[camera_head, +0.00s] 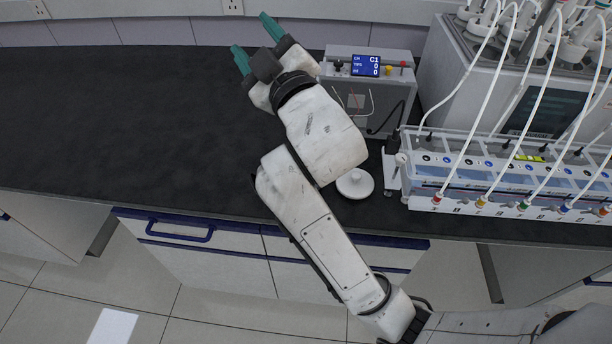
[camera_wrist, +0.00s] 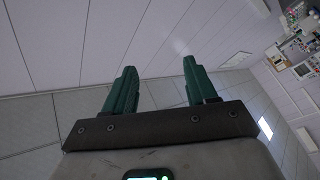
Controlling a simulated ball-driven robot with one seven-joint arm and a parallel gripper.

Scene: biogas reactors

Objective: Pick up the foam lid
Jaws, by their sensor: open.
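The foam lid (camera_head: 355,183) is a small white round disc with a raised knob. It lies on the dark bench top near the front edge, in the head view, just right of my forearm. My gripper (camera_head: 256,46) has green fingers, spread apart and empty. It is raised over the back of the bench, up and to the left of the lid, pointing away from it. The wrist view shows the open fingers (camera_wrist: 157,88) against wall panels and ceiling. The lid does not show in the wrist view.
A box with a small blue display (camera_head: 366,66) stands behind the lid. A clear rack with tubes and coloured fittings (camera_head: 510,170) stands to the right, with the large reactor unit (camera_head: 520,75) behind it. The left of the bench top (camera_head: 120,120) is clear.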

